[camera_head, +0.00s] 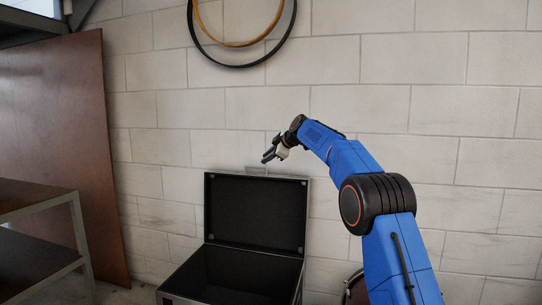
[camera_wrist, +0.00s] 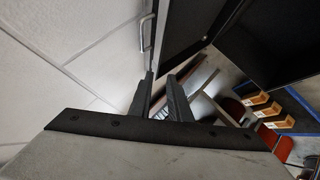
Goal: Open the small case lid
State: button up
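The small case (camera_head: 176,298) is a black box with metal edges, standing low against the wall. Its lid (camera_head: 256,212) is swung up and stands nearly upright at the back, showing its dark inner face; the case interior is dark. A metal handle (camera_head: 256,170) shows at the lid's top edge, and also in the wrist view (camera_wrist: 146,32). My gripper (camera_head: 266,157) is just above the lid's top edge, near the handle. In the wrist view its two dark fingers (camera_wrist: 158,92) stand apart, with the lid's edge (camera_wrist: 163,45) close beyond their tips; I cannot tell whether they touch.
A pale block wall (camera_head: 420,100) is close behind the lid. Drum hoops (camera_head: 243,67) hang above. A brown panel (camera_head: 70,130) and a shelf (camera_head: 40,200) stand at left. The wrist view shows orange-brown boxes (camera_wrist: 270,110) at right.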

jog(key=shift+v, duration=1.5)
